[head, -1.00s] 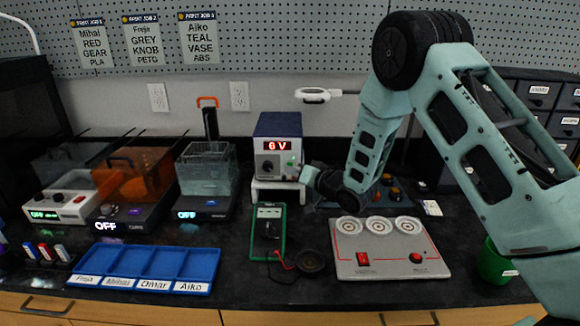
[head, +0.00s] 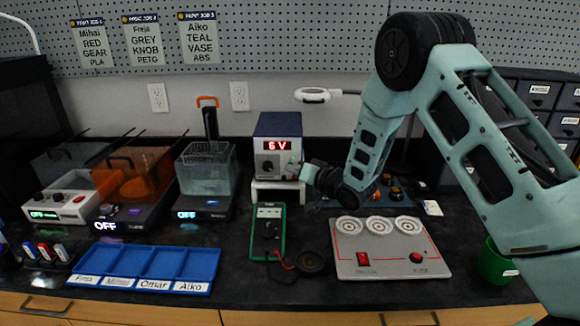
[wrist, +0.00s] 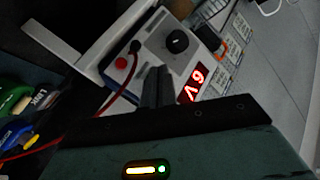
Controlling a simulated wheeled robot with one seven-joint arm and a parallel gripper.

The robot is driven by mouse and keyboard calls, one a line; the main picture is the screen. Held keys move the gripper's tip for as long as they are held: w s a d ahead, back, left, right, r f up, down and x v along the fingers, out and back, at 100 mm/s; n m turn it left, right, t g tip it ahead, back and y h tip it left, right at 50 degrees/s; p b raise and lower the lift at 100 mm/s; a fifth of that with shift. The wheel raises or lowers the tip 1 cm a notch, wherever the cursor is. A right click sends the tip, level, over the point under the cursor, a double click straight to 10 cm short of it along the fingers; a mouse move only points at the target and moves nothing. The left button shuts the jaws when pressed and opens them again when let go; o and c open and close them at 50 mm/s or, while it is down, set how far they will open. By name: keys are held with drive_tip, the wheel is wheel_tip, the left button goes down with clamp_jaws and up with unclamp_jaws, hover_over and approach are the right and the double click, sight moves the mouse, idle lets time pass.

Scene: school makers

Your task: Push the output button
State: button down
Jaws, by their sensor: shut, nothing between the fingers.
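The power supply (head: 277,150) is a dark blue box with a pale front on a white stand. Its red display (head: 279,146) reads 6 V, and the display also shows in the wrist view (wrist: 193,85). A dark knob (head: 268,165) is on the left of its front; it also shows in the wrist view (wrist: 177,41). My gripper (head: 297,168) is at the right side of the front panel. In the wrist view its fingers (wrist: 157,88) are shut, empty, and close to the panel. They cover part of it, and I cannot make out the output button or whether they touch it.
A red lead (wrist: 118,98) hangs from the supply in the wrist view. A green multimeter (head: 267,232) lies in front of the stand. A grey panel with three round dishes (head: 388,262) is at the right. A blue sorting tray (head: 150,268) is at the left front.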

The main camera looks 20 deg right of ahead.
drive_tip(key=shift+w, duration=0.2)
drive_tip(key=shift+s, duration=0.15)
idle(0.3)
drive_tip(key=shift+s+a, duration=0.15)
drive_tip(key=shift+s, duration=0.3)
drive_tip(key=s+a, duration=0.2)
drive_tip(key=s, duration=0.3)
drive_tip(key=shift+s+b, duration=0.4)
drive_tip(key=shift+b, duration=0.05)
drive_tip(key=shift+r, duration=0.1)
